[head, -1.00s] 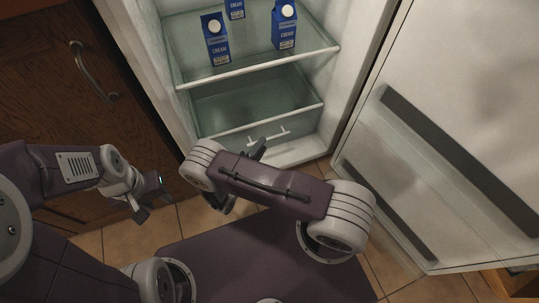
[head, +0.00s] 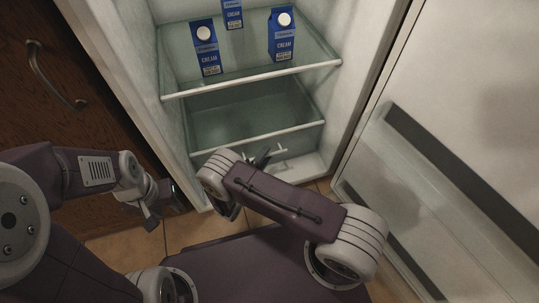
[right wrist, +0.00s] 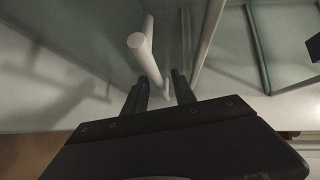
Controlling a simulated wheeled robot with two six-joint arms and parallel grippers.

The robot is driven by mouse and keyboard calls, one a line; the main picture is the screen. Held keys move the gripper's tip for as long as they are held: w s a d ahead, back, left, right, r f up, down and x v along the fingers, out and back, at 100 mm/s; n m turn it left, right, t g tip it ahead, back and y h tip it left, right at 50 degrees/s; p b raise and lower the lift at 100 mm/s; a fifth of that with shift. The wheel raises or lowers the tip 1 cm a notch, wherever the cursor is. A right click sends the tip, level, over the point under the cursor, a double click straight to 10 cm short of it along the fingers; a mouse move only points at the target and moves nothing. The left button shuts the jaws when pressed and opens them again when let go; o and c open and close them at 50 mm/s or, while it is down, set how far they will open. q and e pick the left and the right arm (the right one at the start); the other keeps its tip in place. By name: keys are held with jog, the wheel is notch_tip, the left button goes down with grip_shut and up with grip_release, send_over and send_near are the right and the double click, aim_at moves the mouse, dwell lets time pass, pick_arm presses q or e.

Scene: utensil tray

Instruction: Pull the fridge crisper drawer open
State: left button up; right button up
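The crisper drawer (head: 290,130) is a clear bin with a pale front rim, low in the open fridge. It looks shut. Its white bar handle (head: 279,151) stands out from the front and also shows in the right wrist view (right wrist: 138,43). My right gripper (head: 262,158) is at the handle, partly hidden behind my own wrist. In the right wrist view its two dark fingers (right wrist: 162,82) are apart, with the far part of the bar showing between their tips; contact is unclear. My left gripper (head: 160,203) is empty and looks open, left of the fridge.
Blue cream cartons (head: 282,35) stand on the glass shelf (head: 255,75) above the drawer. The fridge door (head: 460,100) is swung open on the right. A wooden cabinet (head: 80,150) with a metal handle is on the left. Tiled floor (head: 190,230) shows in front.

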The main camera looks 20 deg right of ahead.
grip_shut()
dwell(1.4)
